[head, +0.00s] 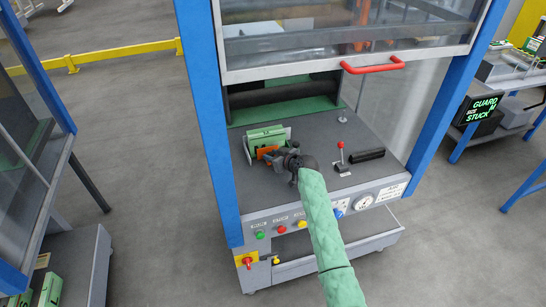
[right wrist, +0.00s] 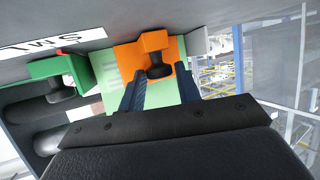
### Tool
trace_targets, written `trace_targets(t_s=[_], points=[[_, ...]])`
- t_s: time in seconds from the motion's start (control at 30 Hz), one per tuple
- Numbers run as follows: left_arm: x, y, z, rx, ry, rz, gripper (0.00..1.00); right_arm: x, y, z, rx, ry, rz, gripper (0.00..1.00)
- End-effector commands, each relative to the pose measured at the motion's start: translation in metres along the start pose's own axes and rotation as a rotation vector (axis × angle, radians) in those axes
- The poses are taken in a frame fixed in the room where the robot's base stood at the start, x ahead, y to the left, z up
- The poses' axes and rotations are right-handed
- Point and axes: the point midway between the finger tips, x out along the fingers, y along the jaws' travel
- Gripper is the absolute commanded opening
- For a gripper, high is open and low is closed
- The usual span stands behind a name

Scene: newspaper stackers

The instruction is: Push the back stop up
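An orange block (head: 266,152) sits against a green stack (head: 265,135) on the machine's grey table. I take the orange block for the back stop, but no label confirms it. In the right wrist view the orange block (right wrist: 135,55) carries a black knob (right wrist: 158,68). My right gripper (head: 281,158) is at the block; its two blue fingers (right wrist: 159,88) are apart, one on each side of the knob, with gaps visible. A green block (right wrist: 58,70) with another black knob lies to the left in that view. My left gripper is not in view.
A raised clear guard with a red handle (head: 372,66) hangs above the table, between blue posts (head: 206,110). A red-knobbed lever (head: 341,147) and black roller (head: 367,155) stand right of my gripper. Buttons (head: 281,229) line the front panel.

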Motion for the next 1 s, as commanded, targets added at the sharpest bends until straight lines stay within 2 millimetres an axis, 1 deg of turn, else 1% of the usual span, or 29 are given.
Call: trace_targets(t_s=[0.27,0.37,0.43,0.53,0.8,1.0], points=[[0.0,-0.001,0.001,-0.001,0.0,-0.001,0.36,0.0,0.0,0.0,0.0,0.0,0.0,0.36],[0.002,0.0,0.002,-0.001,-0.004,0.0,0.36,-0.004,0.001,0.001,-0.001,0.001,0.001,0.36],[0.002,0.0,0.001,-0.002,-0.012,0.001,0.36,-0.01,0.001,0.002,-0.001,0.001,0.002,0.36],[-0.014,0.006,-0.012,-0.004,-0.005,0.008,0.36,-0.023,0.0,0.004,-0.001,0.0,0.001,0.36],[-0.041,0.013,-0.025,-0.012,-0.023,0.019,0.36,-0.062,0.001,0.003,-0.002,0.0,0.001,0.36],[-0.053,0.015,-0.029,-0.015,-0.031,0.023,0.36,-0.076,0.0,0.001,-0.001,0.0,0.0,0.36]])
